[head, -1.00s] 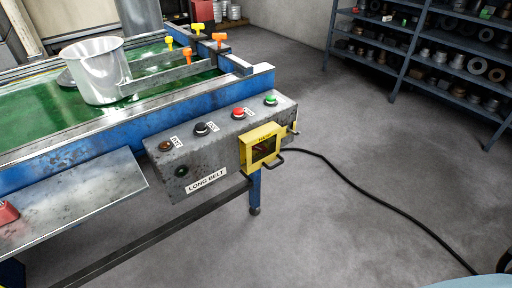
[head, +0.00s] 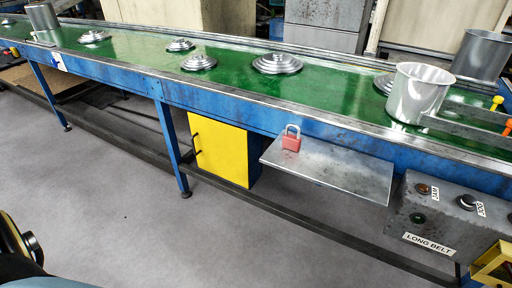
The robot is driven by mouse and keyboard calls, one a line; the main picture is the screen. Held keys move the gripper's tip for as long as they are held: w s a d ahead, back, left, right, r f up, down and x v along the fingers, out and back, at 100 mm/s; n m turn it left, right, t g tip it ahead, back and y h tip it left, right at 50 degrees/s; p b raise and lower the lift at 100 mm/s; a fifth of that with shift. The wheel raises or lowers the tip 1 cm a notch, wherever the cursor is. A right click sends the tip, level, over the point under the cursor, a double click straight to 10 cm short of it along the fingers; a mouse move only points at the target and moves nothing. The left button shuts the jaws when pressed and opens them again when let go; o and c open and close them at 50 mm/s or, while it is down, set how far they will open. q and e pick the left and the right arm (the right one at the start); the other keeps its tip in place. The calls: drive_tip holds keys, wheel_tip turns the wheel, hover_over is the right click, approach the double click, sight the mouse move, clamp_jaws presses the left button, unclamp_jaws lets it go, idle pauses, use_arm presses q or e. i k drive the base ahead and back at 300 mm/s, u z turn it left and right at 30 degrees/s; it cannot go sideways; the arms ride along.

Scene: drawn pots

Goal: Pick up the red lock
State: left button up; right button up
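The red lock (head: 291,141) is a small padlock with a red body and a pale metal shackle. In the head view it stands upright near the left end of a grey metal shelf (head: 342,178) fixed to the front of the conveyor. Nothing covers it. Neither of my grippers can be made out in the head view, so nothing is seen near the lock.
The blue-framed conveyor (head: 130,72) with a green belt carries metal lids (head: 277,64) and pots (head: 418,93). A yellow cabinet (head: 219,150) stands under it. A grey control box (head: 437,218) hangs right of the shelf. The floor (head: 110,190) in front is clear.

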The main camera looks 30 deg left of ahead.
sight(292, 142)
drive_tip(key=u, duration=0.85)
drive_tip(key=k, duration=1.1)
drive_tip(key=u, duration=1.35)
drive_tip(key=i, duration=1.6)
drive_tip(key=z, duration=0.55)
drive_tip(key=i, duration=1.25)
drive_tip(key=z, duration=1.15)
